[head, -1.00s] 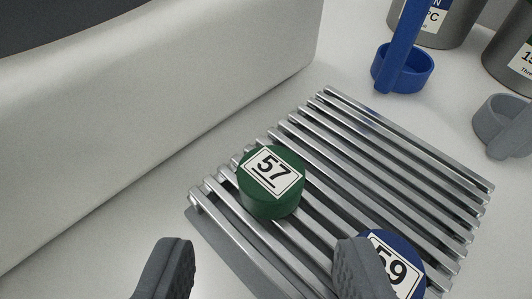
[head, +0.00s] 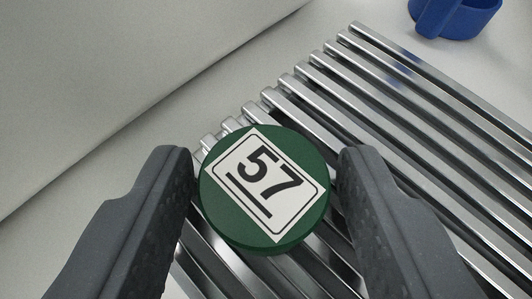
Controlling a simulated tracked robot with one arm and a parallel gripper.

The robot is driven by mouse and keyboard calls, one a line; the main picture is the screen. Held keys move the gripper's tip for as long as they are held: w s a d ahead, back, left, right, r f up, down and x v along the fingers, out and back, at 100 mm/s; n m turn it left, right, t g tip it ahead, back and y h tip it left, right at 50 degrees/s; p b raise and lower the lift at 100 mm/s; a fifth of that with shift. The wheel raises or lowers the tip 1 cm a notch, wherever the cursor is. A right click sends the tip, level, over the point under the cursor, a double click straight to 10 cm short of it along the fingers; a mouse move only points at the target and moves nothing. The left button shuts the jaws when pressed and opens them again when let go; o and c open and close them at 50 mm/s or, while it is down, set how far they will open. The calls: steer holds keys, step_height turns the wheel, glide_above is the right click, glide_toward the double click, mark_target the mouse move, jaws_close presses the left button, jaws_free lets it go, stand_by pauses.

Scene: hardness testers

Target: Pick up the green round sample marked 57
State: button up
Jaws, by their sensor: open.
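The green round sample (head: 222,210) has a white label with a black underlined 57 on top. It sits on the metal bar rack (head: 420,125) near its left end. My gripper (head: 265,165) is open, with one dark finger on each side of the sample. The fingertips appear close to its left and right edges; I cannot tell whether they touch it. The sample's lower side and the bars beneath it are mostly hidden.
A blue cup-shaped holder (head: 472,20) stands at the upper right beyond the rack. A large pale grey body (head: 120,80) fills the upper left, with a strip of light table between it and the rack.

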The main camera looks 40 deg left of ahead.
steer(key=c, duration=0.9)
steer(key=shift+o, duration=0.2)
steer(key=shift+r, duration=0.15)
